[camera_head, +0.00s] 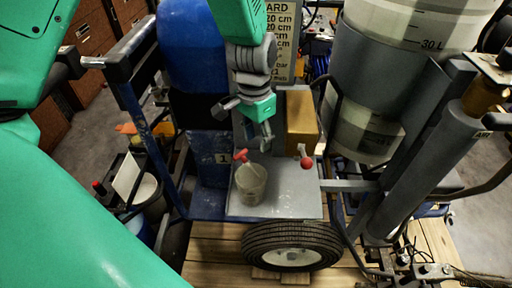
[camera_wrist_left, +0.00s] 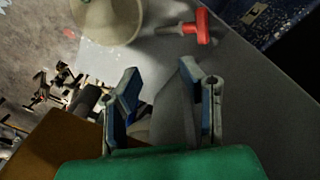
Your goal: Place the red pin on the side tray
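The red pin (camera_head: 241,155) has a T-shaped red handle and a short grey shaft. It shows beside the cup, near the left edge of the grey side tray (camera_head: 295,198). In the left wrist view the pin (camera_wrist_left: 202,27) is at the top, beyond the fingertips, its shaft pointing toward the cup. I cannot tell whether it lies flat on the tray. My left gripper (camera_head: 256,125) hangs above the back of the tray, apart from the pin. In the left wrist view its fingers (camera_wrist_left: 160,85) are spread with nothing held between them. My right gripper is not seen.
A pale cup (camera_head: 250,184) stands on the tray's left part. A red-knobbed lever (camera_head: 305,162) rises at the back right, near a tan box (camera_head: 302,120). A blue cylinder (camera_head: 190,45) stands left, a large bucket (camera_head: 375,85) right. The tray's front right is clear.

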